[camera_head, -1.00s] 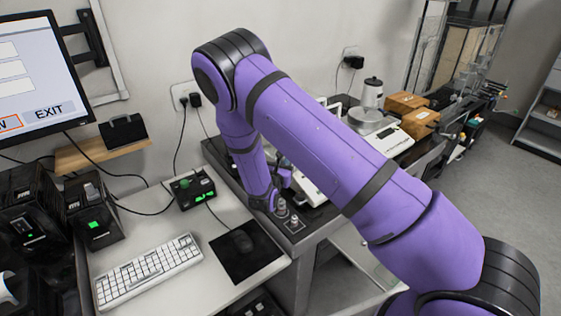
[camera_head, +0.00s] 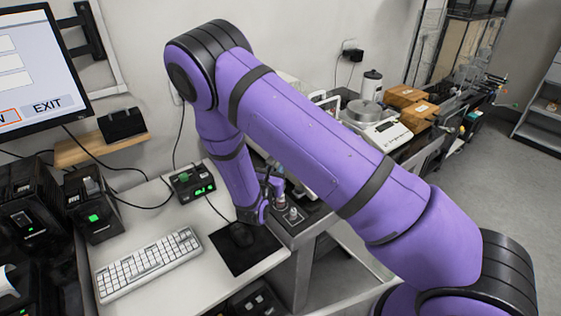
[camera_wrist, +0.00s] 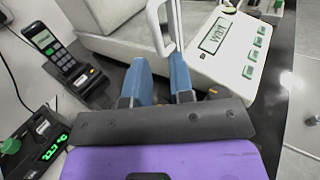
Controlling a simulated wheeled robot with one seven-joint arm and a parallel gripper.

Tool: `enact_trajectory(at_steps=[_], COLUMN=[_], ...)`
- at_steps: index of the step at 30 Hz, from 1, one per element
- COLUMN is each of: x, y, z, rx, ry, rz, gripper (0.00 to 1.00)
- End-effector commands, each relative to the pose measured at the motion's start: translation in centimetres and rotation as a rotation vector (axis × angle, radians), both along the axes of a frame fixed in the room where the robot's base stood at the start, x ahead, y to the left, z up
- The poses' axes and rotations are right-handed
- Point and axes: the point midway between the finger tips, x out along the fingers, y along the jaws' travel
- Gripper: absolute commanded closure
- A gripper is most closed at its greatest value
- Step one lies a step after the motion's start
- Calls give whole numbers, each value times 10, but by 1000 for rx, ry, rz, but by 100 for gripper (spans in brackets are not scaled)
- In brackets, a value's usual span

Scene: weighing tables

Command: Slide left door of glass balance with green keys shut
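In the wrist view, the balance with green keys (camera_wrist: 230,58) has a white front panel with a display and several green keys at the upper right. A white looped door handle (camera_wrist: 154,24) rises in front of its pale housing. My gripper (camera_wrist: 158,62) has two blue fingers set apart with a gap between them. The handle's lower end is at the fingertips, close to the right finger; I cannot tell whether they touch. In the head view my arm hides most of this balance, and the fingers are not clearly visible.
A black handheld device (camera_wrist: 52,47) stands left of the balance, and a box with a green readout (camera_wrist: 35,140) lies lower left. Another balance (camera_head: 384,134) stands further right.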

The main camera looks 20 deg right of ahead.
Motion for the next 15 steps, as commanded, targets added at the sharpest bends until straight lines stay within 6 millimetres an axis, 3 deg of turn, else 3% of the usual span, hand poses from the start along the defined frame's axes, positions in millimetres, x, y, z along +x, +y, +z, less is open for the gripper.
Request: enact_trajectory(at_steps=[6, 15], x=[-23, -30], y=[18, 23], z=[0, 0], rx=[-1, 0], ry=[1, 0], rz=[0, -1], gripper=[78, 78])
